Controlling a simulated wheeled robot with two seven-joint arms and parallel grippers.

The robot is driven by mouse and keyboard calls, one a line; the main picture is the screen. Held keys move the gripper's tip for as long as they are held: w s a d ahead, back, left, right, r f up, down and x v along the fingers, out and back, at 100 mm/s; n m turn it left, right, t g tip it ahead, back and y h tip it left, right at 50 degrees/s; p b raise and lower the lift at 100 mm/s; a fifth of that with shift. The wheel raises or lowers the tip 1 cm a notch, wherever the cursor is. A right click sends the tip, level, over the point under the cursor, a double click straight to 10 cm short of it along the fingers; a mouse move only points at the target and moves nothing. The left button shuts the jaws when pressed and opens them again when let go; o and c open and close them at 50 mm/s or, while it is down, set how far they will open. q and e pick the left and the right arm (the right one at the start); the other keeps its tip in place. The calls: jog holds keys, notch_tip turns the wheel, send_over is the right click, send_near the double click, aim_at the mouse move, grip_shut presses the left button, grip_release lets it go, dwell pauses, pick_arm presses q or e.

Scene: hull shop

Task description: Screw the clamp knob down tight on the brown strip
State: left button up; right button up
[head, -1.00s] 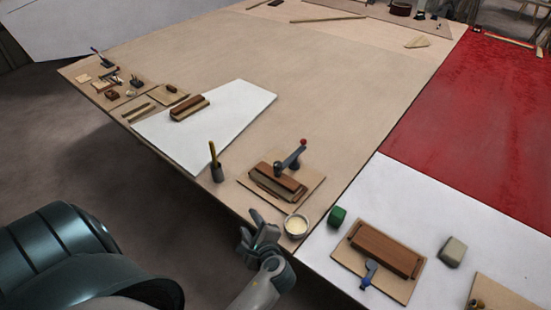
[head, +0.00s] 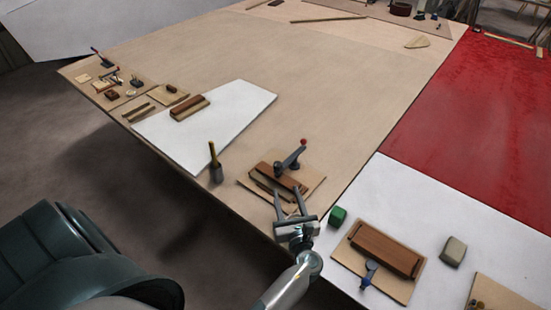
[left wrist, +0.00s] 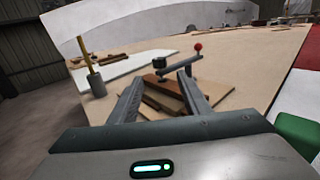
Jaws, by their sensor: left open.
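The clamp (head: 290,160) is a blue-grey arm with a red ball knob (head: 303,142) at its raised far end. It stands over a stack with a reddish-brown strip (head: 264,169) on a thin tan board (head: 311,180). My left gripper (head: 289,190) is open, its two fingers spread, at the near side of the stack. In the left wrist view the red knob (left wrist: 198,46) shows beyond and above the right finger, and the strip (left wrist: 152,79) shows between the fingers, partly hidden. I cannot tell whether the fingers touch the stack. My right gripper is not in view.
A grey cup (head: 216,174) with a wooden-handled tool stands left of the stack. A green block (head: 337,215) lies close to the right of my gripper. A second clamped board (head: 345,258) lies on the white sheet. The table's middle is clear.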

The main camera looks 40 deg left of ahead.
aim_at(277, 162)
pick_arm(q)
jog(key=shift+w+a, duration=0.1)
jog(key=shift+a, duration=0.05)
jog(key=b+x, duration=0.4)
jog(key=x, duration=1.3)
jog(key=shift+a+f, duration=0.1)
jog(key=shift+f, duration=0.05)
jog(key=c, duration=1)
jog(key=shift+c, duration=0.2)
